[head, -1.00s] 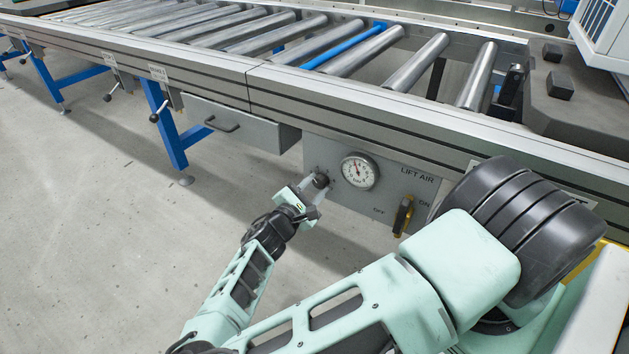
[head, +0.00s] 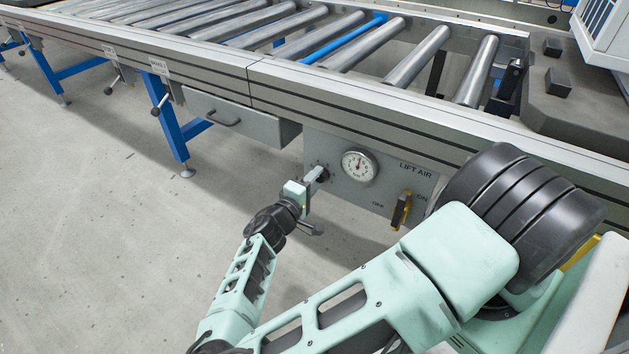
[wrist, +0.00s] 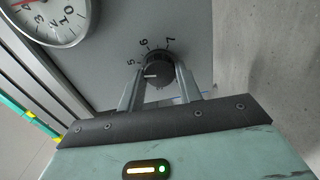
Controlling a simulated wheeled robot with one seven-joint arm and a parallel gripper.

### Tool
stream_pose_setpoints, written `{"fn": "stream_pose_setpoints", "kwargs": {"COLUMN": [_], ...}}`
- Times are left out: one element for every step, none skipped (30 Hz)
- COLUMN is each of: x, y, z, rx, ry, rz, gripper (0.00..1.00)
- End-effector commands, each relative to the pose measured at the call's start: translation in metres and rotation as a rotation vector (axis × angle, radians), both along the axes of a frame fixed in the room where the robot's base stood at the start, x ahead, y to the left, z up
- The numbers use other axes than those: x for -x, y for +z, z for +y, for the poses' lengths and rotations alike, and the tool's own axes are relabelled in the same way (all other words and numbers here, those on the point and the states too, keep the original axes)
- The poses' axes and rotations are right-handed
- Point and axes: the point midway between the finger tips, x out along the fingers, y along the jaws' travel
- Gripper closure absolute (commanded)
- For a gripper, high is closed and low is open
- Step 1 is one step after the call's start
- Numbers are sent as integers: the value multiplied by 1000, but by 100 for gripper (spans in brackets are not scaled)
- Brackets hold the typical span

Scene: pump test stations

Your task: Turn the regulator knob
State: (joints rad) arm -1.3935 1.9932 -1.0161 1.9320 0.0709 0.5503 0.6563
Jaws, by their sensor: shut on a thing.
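The regulator knob (wrist: 157,73) is a black round knob with a pale index line, on a grey panel (head: 385,198) labelled LIFT AIR. Numbers 5, 6 and 7 show around it in the wrist view, and its line points left, near the 5. My gripper (wrist: 158,85) is shut on the knob, one finger on each side. In the head view my gripper (head: 318,178) reaches the panel's left part and hides most of the knob. A round white pressure gauge (head: 358,167) sits just right of the knob; it also shows at the top left of the wrist view (wrist: 47,15).
A yellow-and-black lever (head: 401,210) stands on the panel's right, between OFF and ON marks. A grey drawer (head: 235,118) with a handle is left of the panel. The roller conveyor (head: 400,92) runs above. The floor in front is clear.

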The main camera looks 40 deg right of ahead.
Motion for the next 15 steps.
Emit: {"fn": "stream_pose_setpoints", "kwargs": {"x": [0,0,0,0,0,0,0,0,0,0,0,0,0,0,0], "y": [-2,-2,-2,-1,-1,-1,-1,-1,-1,-1,-1,-1,-1,-1,-1], "z": [0,0,0,0,0,0,0,0,0,0,0,0,0,0,0], "rx": [-13,-20,-28,-34,-40,-47,-52,-56,-61,-65,-68,-71,-73,-76,-78], "ry": [1,1,1,1,1,1,1,1,1,1,1,1,1,1,1], "rz": [-30,-49,-72,-89,-105,-123,-138,-149,-163,-172,-181,-190,-197,-202,-209], "gripper": [88,88,88,88,88,88,88,88,88,88,88,88,88,88,88]}}
